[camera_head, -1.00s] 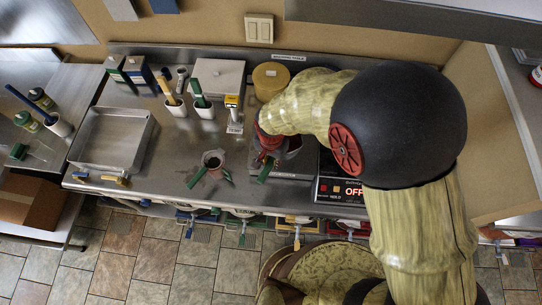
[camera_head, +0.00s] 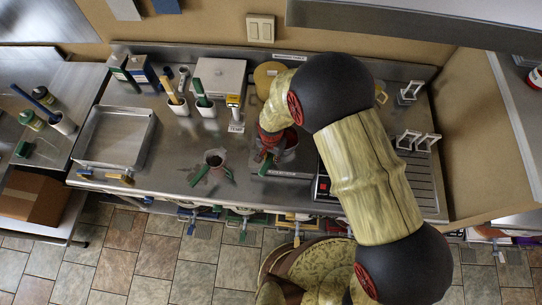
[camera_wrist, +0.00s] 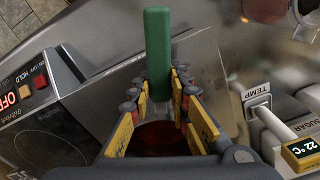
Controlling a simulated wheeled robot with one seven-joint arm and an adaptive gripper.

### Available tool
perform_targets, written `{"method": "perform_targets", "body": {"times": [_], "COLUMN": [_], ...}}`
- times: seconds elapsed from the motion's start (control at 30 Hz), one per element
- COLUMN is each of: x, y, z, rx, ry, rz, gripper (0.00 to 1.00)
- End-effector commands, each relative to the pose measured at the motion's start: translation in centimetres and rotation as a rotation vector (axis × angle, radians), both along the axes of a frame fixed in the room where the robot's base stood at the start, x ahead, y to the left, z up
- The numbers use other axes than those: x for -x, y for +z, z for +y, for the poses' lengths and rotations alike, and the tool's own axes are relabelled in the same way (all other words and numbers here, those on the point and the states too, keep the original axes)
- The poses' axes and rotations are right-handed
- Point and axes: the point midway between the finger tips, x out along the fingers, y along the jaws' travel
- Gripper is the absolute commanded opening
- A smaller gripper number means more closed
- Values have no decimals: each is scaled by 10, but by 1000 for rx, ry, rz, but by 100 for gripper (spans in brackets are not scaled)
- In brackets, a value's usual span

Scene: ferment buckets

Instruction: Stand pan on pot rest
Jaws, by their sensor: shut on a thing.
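My gripper (camera_head: 268,148) reaches down over the middle of the steel counter, its fingers pointing toward the front edge. In the wrist view my gripper (camera_wrist: 160,88) is closed on a green handle (camera_wrist: 157,42), which sticks out past the fingertips. In the head view a dark round pan (camera_head: 291,140) shows beside my gripper, over or on a flat metal plate; I cannot tell whether it touches. My wrist hides part of it. White upright rests (camera_head: 416,141) stand on the ribbed board at the right, with another white rest (camera_head: 410,92) behind them.
A black unit (camera_head: 323,187) with a red display is close on the right. A temperature stand (camera_head: 236,113) and white cups stand behind. A steel tray (camera_head: 116,137) is at the left.

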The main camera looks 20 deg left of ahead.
Motion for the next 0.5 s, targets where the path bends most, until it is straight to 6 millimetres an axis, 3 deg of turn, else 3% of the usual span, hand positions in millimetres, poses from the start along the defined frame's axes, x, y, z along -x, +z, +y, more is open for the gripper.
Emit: {"method": "perform_targets", "body": {"times": [0.3, 0.33, 0.5], "x": [-1, 0, 0], "y": [-3, -3, -2], "z": [1, 0, 0], "rx": [-2, 0, 0], "ry": [0, 0, 0], "rz": [-1, 0, 0], "gripper": [0, 20, 29]}}
